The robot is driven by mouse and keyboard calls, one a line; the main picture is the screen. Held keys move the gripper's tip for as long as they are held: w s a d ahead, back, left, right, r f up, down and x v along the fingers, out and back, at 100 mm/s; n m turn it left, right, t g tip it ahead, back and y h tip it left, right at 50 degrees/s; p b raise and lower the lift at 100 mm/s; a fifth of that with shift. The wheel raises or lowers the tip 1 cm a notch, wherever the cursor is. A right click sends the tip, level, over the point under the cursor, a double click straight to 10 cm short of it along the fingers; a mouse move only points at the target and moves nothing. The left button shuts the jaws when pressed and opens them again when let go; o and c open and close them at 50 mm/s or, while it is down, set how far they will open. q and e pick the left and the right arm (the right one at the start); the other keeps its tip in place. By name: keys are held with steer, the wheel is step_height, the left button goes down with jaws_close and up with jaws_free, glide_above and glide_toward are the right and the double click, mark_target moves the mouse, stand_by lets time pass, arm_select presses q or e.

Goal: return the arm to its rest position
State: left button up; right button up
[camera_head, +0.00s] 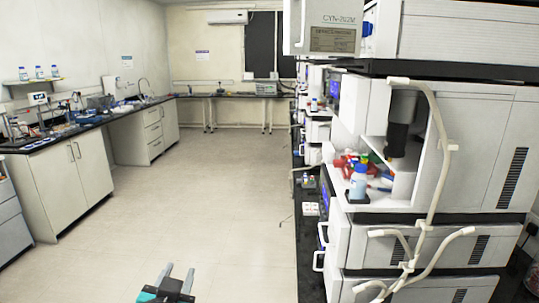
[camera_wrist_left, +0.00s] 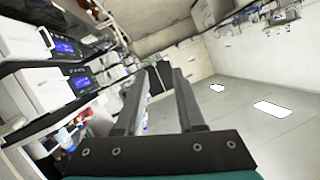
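My left gripper (camera_head: 179,268) shows at the bottom of the head view, above the bare floor. Its two grey fingers are apart, with nothing between them. The left wrist view also shows the fingers of the left gripper (camera_wrist_left: 160,73) spread and empty, pointing into the room. My right gripper is in neither view.
Stacked white instruments (camera_head: 455,130) on a black bench fill the right side. A blue-capped bottle (camera_head: 358,183) stands in an instrument's opening. Cabinets (camera_head: 68,175) with a cluttered black worktop line the left wall. The pale floor (camera_head: 215,190) between them is clear.

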arm_select(q)
steer(key=s+f+g+h, duration=0.1)
steer(key=s+f+g, duration=0.4)
steer(key=s+f, duration=0.55)
steer(key=s+f+g+h, duration=0.1)
steer(key=s+f+g, duration=0.6)
steer(key=s, duration=0.7)
step_height(320, 180, down, 25)
steer(key=s+d+b, duration=0.1)
steer(key=b, duration=0.3)
steer(key=s+a+f+b, duration=0.1)
steer(key=s+f+b, duration=0.1)
steer(key=s+f, duration=0.6)
steer(key=s+a+f+g+b, duration=0.1)
steer(key=s+f+b, duration=0.1)
steer(key=s+f, duration=0.6)
step_height(320, 180, down, 4)
steer(key=shift+s+a+r+b, duration=0.2)
steer(key=shift+a+b, duration=0.1)
steer(key=shift+a, duration=0.1)
